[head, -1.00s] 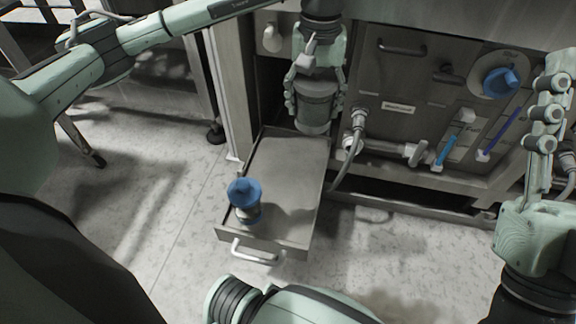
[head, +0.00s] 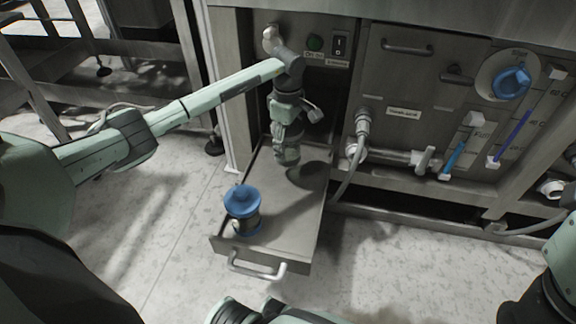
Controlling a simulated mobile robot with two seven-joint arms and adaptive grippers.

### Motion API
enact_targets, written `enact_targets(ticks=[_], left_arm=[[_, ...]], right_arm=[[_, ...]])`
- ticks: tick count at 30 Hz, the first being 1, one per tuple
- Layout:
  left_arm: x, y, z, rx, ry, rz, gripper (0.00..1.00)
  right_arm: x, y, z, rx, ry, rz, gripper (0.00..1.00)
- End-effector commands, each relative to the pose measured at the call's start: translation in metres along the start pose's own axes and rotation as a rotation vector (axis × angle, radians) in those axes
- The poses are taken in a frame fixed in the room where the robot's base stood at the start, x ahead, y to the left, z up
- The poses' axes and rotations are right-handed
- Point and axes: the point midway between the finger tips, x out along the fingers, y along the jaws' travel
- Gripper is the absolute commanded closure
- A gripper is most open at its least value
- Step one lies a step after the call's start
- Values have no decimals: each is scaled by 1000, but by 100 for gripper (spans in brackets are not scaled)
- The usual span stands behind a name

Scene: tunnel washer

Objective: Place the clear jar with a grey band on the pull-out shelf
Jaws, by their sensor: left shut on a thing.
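My left gripper (head: 287,152) is over the rear part of the pull-out shelf (head: 288,212), pointing down. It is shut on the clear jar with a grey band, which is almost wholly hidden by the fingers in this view. Its shadow falls on the shelf just to the right. I cannot tell whether the jar touches the shelf surface. The shelf is pulled out from the washer and has low side rims.
A jar with a blue lid (head: 243,203) stands at the shelf's front left corner. The shelf handle (head: 256,266) faces front. A hose (head: 349,172) hangs close to the shelf's right side. The shelf's middle and right are clear.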

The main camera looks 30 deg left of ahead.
Motion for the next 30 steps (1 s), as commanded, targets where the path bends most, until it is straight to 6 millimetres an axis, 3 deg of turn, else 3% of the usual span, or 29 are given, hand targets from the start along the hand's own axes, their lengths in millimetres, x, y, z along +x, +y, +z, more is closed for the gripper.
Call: enact_targets(ticks=[12,25,26,30], left_arm=[[59,0,1,1,-2,-1,70],[67,0,0,3,0,2,70],[66,0,0,3,0,1,35],[66,0,0,3,0,1,17]], right_arm=[[0,-2,3,-7,27,-38,60],[-1,-2,5,-9,26,-44,60],[0,-2,5,-9,26,-46,60],[2,-3,5,-10,25,-48,60]])
